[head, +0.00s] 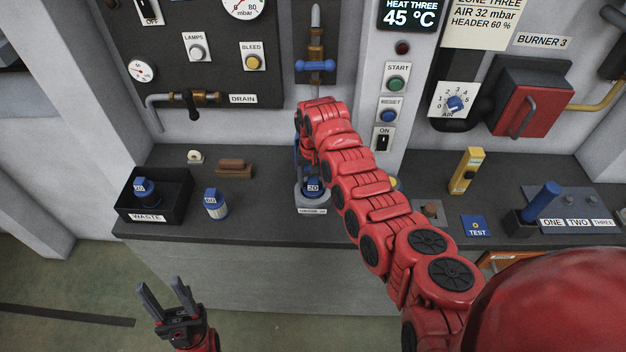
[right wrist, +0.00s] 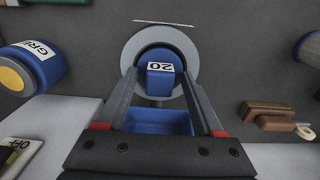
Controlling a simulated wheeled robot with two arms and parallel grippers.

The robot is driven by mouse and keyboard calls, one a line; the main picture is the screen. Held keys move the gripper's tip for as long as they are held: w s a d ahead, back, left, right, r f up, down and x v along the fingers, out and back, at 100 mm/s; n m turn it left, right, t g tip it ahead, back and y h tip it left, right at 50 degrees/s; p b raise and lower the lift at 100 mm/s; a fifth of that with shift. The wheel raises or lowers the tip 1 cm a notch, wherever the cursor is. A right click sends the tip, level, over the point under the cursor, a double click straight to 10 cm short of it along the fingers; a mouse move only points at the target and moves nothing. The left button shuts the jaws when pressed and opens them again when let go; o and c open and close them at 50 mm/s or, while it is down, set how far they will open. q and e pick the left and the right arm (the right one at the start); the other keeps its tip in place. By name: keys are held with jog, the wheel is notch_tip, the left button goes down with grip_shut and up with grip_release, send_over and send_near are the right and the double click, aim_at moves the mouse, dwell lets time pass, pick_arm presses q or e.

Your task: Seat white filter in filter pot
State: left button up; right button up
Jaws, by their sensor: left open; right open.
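The filter pot (head: 313,205) is a grey round holder near the bench's front edge; its ring also shows in the right wrist view (right wrist: 185,50). A blue filter marked 20 (head: 313,187) stands in it. A white filter with a blue cap (head: 216,206) stands upright on the bench, left of the pot. My right gripper (right wrist: 159,74) is open above the pot, its fingers on either side of the blue filter's top. Whether they touch it is unclear. My right arm hides part of the pot's surroundings. My left gripper (head: 159,285) is open and empty, low in front of the bench.
A black waste tray (head: 165,211) at the left holds a blue-capped filter (head: 146,190). A brown block (head: 234,168) and a small pale ring (head: 195,157) lie behind the white filter. A yellow device (head: 466,170) stands at the right. The wall panel rises behind.

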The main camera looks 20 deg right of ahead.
jog(key=shift+w+r+b, duration=0.1)
jog(key=shift+r+b, duration=0.2)
jog(key=shift+r, duration=0.05)
notch_tip(320, 180, up, 5)
jog(key=shift+f+b, duration=0.1)
jog(key=shift+b, duration=1.1)
notch_tip(320, 180, up, 7)
jog(key=shift+f+p, duration=0.15)
jog(key=shift+p, duration=0.15)
jog(key=shift+f, duration=0.1)
